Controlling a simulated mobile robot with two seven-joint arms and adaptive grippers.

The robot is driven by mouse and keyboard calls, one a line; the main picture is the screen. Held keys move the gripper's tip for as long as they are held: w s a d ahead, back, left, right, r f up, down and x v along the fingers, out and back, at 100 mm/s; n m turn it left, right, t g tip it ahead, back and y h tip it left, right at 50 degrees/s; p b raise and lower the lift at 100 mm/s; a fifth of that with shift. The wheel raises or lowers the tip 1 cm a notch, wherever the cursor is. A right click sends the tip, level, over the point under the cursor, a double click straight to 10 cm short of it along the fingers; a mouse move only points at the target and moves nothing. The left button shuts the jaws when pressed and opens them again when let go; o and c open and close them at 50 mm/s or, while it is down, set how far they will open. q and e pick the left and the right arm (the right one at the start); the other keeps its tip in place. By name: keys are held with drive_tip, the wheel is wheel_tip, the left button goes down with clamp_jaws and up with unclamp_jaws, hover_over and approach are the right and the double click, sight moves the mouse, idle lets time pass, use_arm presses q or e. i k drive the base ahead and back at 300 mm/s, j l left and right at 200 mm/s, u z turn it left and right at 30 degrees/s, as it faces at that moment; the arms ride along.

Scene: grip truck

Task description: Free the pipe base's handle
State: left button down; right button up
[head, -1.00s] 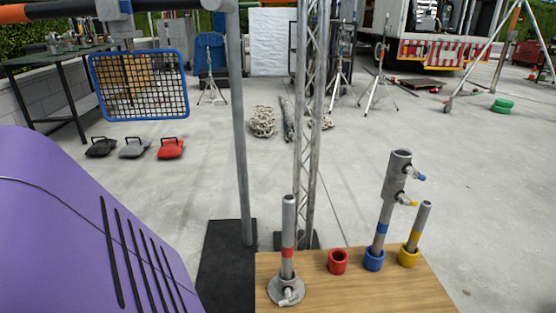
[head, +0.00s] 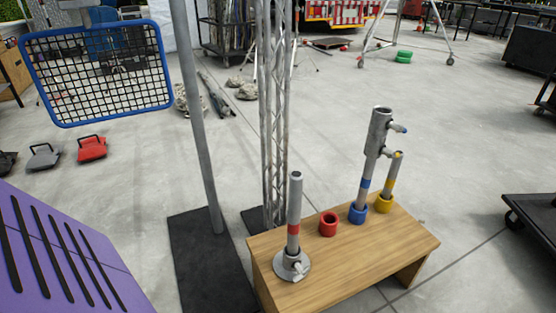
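The pipe base (head: 291,266) is a round grey metal flange near the front left of a wooden bench. A short pale handle (head: 298,269) sticks out at its front. A grey pipe (head: 294,210) with a red band stands upright in the base. Neither of my grippers is in view.
On the bench (head: 340,275) stand a red cup (head: 328,224), a blue cup (head: 358,213) holding a clamped pipe (head: 374,150), and a yellow cup (head: 384,203) holding a shorter pipe. A pole on a black plate (head: 205,262) and a truss (head: 275,120) stand beside it. A purple panel (head: 55,260) is lower left.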

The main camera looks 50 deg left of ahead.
sight(298, 268)
drive_tip(key=k+j, duration=0.2)
drive_tip(key=j, duration=0.15)
drive_tip(key=k+j, duration=0.2)
drive_tip(key=j, duration=0.15)
drive_tip(key=k+j, duration=0.2)
drive_tip(key=j, duration=0.15)
drive_tip(key=k+j, duration=0.25)
drive_tip(key=i+j, duration=0.4)
drive_tip(key=j, duration=0.2)
